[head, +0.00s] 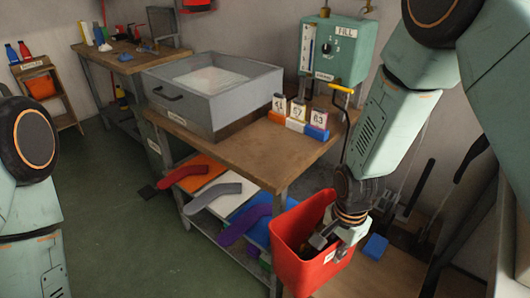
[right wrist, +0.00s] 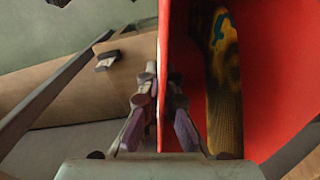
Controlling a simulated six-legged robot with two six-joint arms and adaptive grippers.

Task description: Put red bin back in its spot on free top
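The red bin (head: 288,235) is at the lower right in the head view, beside the front right leg of the workbench. It is tilted, with its open side up and a small white label on its front. My right gripper (head: 338,238) is at its right rim. In the right wrist view the fingers of the right gripper (right wrist: 158,115) lie on both sides of the bin wall (right wrist: 180,35), pinching it. A dark yellow patterned item (right wrist: 222,80) lies inside the bin. My left gripper is out of view. A low wooden top (head: 375,278) shows beside and below the bin.
The workbench (head: 245,150) carries a grey box (head: 215,95) and small numbered blocks (head: 298,115). Colored socks on boards (head: 215,190) lie on its lower shelf. A blue block (head: 376,247) sits right of the bin. Green floor (head: 110,220) is open at left.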

